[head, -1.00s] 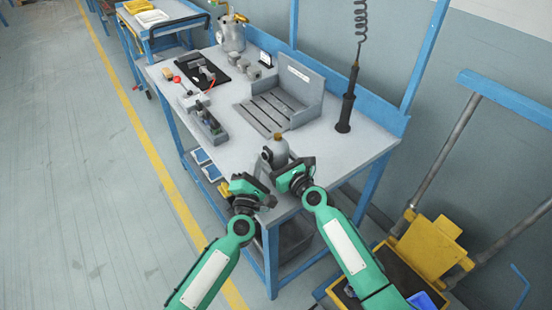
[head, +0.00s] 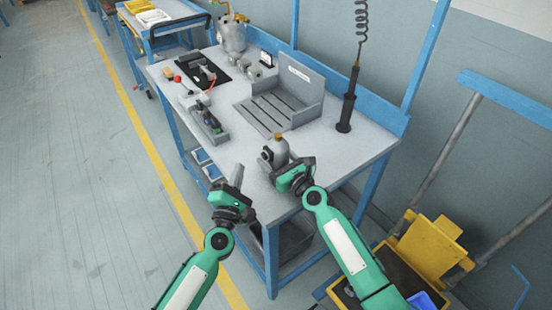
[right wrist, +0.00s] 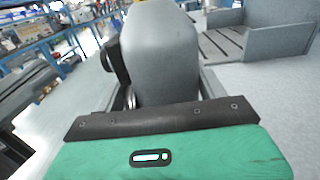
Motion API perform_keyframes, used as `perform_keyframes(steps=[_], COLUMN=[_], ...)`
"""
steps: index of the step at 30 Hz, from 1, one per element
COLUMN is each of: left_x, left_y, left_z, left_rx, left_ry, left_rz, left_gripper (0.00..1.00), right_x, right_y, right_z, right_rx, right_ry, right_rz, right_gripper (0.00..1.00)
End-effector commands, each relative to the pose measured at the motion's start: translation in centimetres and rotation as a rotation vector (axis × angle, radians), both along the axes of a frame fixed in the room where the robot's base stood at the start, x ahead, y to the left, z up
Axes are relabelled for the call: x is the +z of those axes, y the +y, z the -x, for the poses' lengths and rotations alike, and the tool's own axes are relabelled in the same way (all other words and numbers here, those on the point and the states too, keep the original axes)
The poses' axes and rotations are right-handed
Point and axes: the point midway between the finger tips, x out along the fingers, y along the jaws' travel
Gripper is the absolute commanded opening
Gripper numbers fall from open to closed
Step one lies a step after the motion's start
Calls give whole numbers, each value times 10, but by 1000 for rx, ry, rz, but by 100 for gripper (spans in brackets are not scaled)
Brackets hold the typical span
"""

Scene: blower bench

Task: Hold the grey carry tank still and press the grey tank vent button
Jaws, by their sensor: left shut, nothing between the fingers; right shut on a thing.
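The small grey carry tank (head: 280,155) stands near the front edge of the bench, with a brass-coloured top and a dark round part on its left side. My right gripper (head: 287,170) is shut on it from the right. In the right wrist view the tank's grey body (right wrist: 160,60) rises between the fingers, with the dark round part (right wrist: 113,60) to its left. My left gripper (head: 237,176) is shut and empty at the bench's front edge, left of the tank and apart from it. I cannot make out the vent button for certain.
A grey slotted stand (head: 300,90) is behind the tank. A grey fixture (head: 208,122), a black mat (head: 205,75) and a larger tank (head: 232,35) are farther left. A black tool (head: 347,108) hangs on a coiled cord at right.

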Motion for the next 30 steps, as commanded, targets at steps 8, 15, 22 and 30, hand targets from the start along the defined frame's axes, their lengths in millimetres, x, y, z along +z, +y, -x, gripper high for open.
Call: perform_keyframes(steps=[8, 15, 22, 30], left_x=[0, 0, 0, 0], left_y=[4, 4, 4, 4], left_z=[3, 3, 3, 3], left_rx=[-1, 0, 0, 0], left_ry=[0, 0, 0, 0], left_rz=[1, 1, 1, 1], left_gripper=[0, 0, 0, 0], right_x=[0, 0, 0, -1], right_y=[0, -1, 0, -6], right_z=[0, 0, 0, 8], right_rx=[-1, -1, -1, -1], right_ry=[-1, -1, -1, 1], right_rz=[0, 0, 1, -2], right_gripper=[31, 86, 97, 97])
